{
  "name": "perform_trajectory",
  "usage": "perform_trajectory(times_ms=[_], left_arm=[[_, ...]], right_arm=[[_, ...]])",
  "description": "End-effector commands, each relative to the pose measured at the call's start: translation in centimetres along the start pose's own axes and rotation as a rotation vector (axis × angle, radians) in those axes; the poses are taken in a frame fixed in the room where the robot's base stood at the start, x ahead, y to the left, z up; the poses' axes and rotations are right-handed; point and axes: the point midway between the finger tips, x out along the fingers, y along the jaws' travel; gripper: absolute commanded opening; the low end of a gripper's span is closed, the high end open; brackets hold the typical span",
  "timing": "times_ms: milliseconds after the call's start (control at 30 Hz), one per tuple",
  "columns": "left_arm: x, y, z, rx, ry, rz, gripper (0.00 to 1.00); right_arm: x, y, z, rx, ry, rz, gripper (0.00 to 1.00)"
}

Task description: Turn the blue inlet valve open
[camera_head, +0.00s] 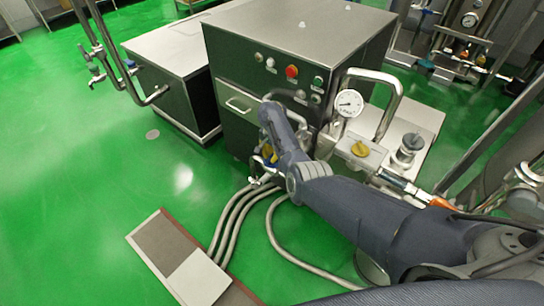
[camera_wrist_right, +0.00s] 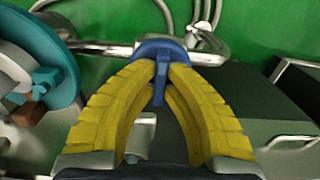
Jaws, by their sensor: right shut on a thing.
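The blue inlet valve (camera_wrist_right: 157,47) sits on a metal pipe in the right wrist view. Its narrow blue lever points down in the picture, between the yellow fingers. My right gripper (camera_wrist_right: 161,72) is shut on this lever, with a fingertip on each side. In the head view my right arm reaches in from the lower right, and the right gripper (camera_head: 268,156) is small and partly hidden at the hose connections beside the machine. The valve is mostly hidden there. My left gripper shows in neither view.
A steel cabinet with buttons (camera_head: 291,71) stands behind the gripper. Grey hoses (camera_head: 233,213) run over the green floor. A teal round part (camera_wrist_right: 62,62) is left of the fingers.

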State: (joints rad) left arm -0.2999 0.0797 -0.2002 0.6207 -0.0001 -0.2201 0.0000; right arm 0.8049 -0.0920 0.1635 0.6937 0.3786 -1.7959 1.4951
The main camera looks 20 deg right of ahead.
Motion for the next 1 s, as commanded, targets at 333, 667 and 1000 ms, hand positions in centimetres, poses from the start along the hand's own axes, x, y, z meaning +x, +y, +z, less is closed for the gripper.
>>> perform_trajectory(times_ms=[333, 667, 1000], left_arm=[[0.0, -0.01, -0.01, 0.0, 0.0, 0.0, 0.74], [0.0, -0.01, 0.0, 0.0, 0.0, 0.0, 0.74], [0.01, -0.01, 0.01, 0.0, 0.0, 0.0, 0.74]], right_arm=[[0.01, 0.0, 0.02, -0.012, 0.0, 0.0, 0.0], [0.04, -0.01, 0.07, -0.185, -0.002, -0.001, 0.0], [0.05, -0.01, 0.1, -0.505, -0.002, -0.001, 0.0]])
